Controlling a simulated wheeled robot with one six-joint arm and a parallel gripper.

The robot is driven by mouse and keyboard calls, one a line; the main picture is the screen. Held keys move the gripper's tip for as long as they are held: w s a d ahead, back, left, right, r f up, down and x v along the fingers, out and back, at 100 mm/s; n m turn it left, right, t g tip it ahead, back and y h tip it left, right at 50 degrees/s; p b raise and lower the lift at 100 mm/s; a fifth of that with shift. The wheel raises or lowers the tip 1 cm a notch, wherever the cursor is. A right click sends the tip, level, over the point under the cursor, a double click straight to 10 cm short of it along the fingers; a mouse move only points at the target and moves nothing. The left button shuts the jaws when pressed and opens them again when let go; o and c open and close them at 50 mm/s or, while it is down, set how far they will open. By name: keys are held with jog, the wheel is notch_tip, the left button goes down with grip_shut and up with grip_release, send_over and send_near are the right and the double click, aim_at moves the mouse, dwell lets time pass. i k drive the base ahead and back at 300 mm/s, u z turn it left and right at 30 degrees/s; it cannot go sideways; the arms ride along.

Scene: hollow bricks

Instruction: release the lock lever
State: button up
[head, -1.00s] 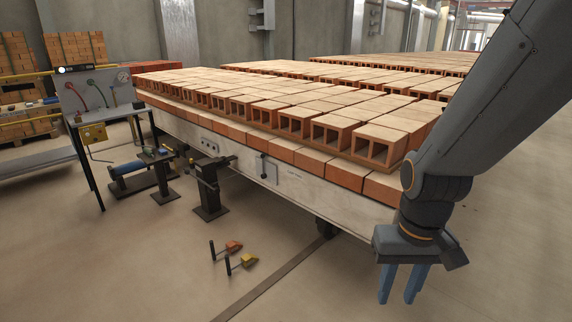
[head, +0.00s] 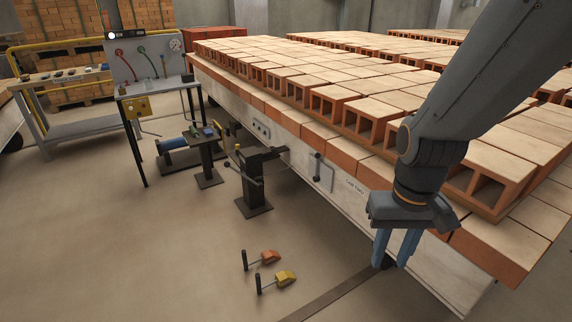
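A dark lever (head: 317,167) stands upright on a pale plate (head: 321,177) on the side of the brick-laden kiln car (head: 356,207). I cannot tell for certain that it is the lock lever. A black post-mounted device (head: 254,182) with a thin arm and a yellow knob stands beside the car, left of the plate. My gripper (head: 393,252) points down at the right, in front of the car's side. Its two blue fingers are apart with nothing seen between them. It is clear of both levers.
Two wheel chocks, one orange (head: 269,257) and one yellow (head: 285,278), lie on the floor with black handles. A rail strip (head: 335,294) crosses the floor. A gauge panel (head: 146,58) and a workbench (head: 72,78) stand at the left. The front left floor is clear.

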aim_at(316, 178)
jog(key=u, duration=0.05)
jog(key=i, duration=0.15)
jog(key=k, duration=0.7)
jog(key=z, duration=0.45)
jog(key=i, duration=1.85)
jog(key=u, duration=0.35)
